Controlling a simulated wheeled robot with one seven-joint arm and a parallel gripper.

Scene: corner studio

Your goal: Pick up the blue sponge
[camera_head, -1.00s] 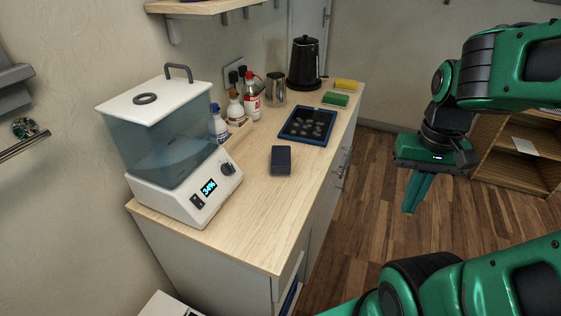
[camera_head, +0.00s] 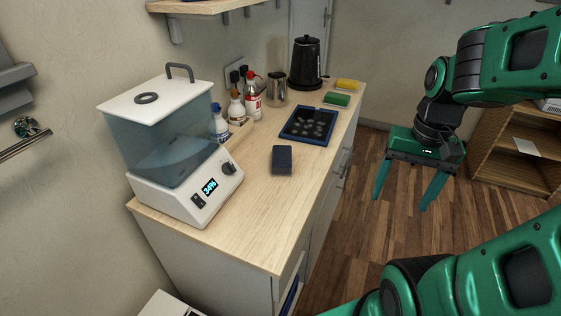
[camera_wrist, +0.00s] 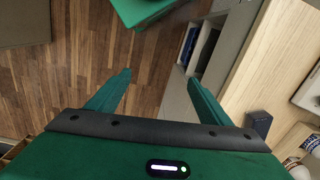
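The blue sponge (camera_head: 282,160) is a dark blue block lying on the wooden counter (camera_head: 225,218), in front of the tray and right of the water tank. In the wrist view the dark blue block (camera_wrist: 260,122) shows at the right, on the counter. My gripper (camera_head: 402,202) is open and empty. It hangs fingers down over the floor, right of the counter and apart from the sponge. In the wrist view its two fingers (camera_wrist: 160,85) are spread with only floor and cabinet front beyond them.
A water tank device (camera_head: 170,145) stands at the counter's near left. Bottles (camera_head: 253,97), a metal cup (camera_head: 276,90), a black kettle (camera_head: 305,65), a dark blue tray (camera_head: 308,126), and green (camera_head: 337,99) and yellow (camera_head: 347,85) blocks stand behind. Counter around the sponge is clear.

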